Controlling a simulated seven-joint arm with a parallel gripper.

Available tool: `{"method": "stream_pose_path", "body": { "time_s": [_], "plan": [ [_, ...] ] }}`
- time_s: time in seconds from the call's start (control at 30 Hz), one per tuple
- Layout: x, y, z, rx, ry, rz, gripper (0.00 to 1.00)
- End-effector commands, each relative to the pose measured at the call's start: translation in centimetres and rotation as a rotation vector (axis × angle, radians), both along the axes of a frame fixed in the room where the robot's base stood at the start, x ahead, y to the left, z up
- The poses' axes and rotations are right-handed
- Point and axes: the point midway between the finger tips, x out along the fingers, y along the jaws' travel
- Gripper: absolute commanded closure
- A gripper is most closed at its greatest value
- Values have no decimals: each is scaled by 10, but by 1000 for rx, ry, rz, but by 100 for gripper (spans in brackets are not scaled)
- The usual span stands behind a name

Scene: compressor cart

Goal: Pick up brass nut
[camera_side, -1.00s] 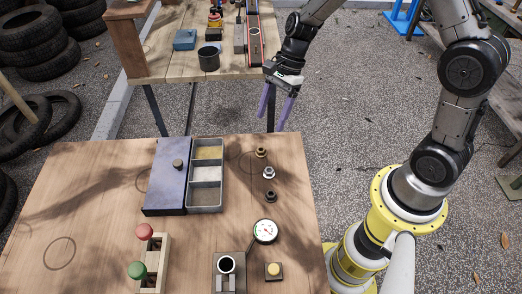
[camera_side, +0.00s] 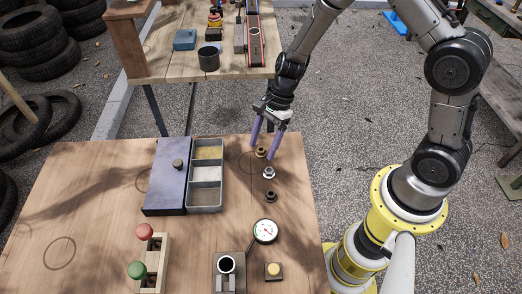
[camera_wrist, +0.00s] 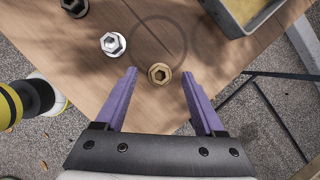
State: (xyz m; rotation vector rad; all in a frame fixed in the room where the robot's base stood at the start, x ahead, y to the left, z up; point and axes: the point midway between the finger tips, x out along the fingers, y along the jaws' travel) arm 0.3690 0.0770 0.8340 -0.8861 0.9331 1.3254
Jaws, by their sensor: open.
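The brass nut (camera_side: 261,152) stands on the wooden table near its back right corner. In the wrist view the brass nut (camera_wrist: 159,73) lies just beyond the fingertips, midway between them. My gripper (camera_side: 264,150) has two purple fingers, spread apart and empty, pointing down by the nut. It also shows in the wrist view (camera_wrist: 159,72), with a finger to each side of the nut's line. Whether the fingertips reach the nut's height I cannot tell.
A silver nut (camera_side: 269,173) and a dark nut (camera_side: 271,196) stand in a row nearer the camera. A grey compartment tray (camera_side: 206,210) with a purple lid (camera_side: 165,190) lies to the left. A gauge (camera_side: 265,231) stands in front.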

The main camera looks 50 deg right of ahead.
Motion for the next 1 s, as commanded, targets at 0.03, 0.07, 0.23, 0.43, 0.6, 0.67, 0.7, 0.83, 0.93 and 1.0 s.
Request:
{"method": "stream_pose_path", "body": {
  "time_s": [0.03,0.07,0.23,0.43,0.6,0.67,0.7,0.83,0.93,1.0],
  "plan": [
    [0,0,0,0,0,0,31],
    [0,0,0,0,0,0,36],
    [0,0,0,0,0,0,67],
    [0,0,1,0,0,0,100],
    [0,0,1,0,0,0,100],
    [0,0,1,0,0,0,100],
    [0,0,1,0,0,0,100],
    [0,0,3,1,-1,1,100],
    [1,0,9,1,-2,2,100],
    [1,0,16,1,-4,1,100]
  ]
}}
